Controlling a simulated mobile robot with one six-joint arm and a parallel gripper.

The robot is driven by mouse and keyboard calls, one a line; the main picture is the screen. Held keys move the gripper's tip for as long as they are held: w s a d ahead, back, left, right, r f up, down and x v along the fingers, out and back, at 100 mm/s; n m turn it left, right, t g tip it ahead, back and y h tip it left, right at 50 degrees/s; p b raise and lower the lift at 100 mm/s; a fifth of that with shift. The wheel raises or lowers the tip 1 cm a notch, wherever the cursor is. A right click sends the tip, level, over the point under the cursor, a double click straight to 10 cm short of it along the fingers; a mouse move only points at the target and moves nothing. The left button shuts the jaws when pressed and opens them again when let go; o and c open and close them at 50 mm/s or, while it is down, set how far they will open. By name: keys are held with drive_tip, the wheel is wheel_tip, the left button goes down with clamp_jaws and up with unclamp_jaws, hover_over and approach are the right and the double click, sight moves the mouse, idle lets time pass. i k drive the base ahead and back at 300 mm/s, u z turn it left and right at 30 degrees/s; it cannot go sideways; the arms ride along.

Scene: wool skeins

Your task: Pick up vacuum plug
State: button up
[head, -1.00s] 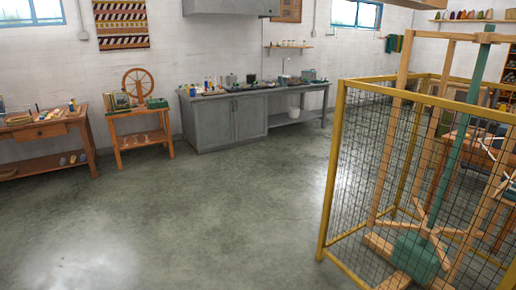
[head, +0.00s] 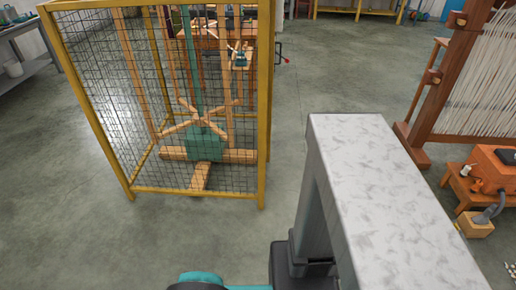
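I cannot make out a vacuum plug in the head view. An orange box-shaped machine (head: 492,170) sits on a low wooden stand at the right edge, partly cut off. A grey hose (head: 491,211) curves down beside it to a small wooden block (head: 475,225) on the floor. My gripper is not in view. A teal and black rounded part at the bottom edge may be part of my arm.
A yellow-framed mesh cage (head: 264,110) stands at left around a green and wooden device. A marble-topped surface (head: 385,200) fills the near centre right. A wooden loom (head: 460,80) stands at right. Open concrete floor (head: 345,75) lies between.

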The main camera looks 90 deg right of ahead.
sight(475, 188)
drive_tip(key=u, duration=0.85)
drive_tip(key=k, duration=0.15)
drive_tip(key=z, duration=2.45)
drive_tip(key=k, duration=0.15)
drive_tip(key=z, duration=2.3)
drive_tip(key=k, duration=0.3)
drive_tip(key=z, duration=1.3)
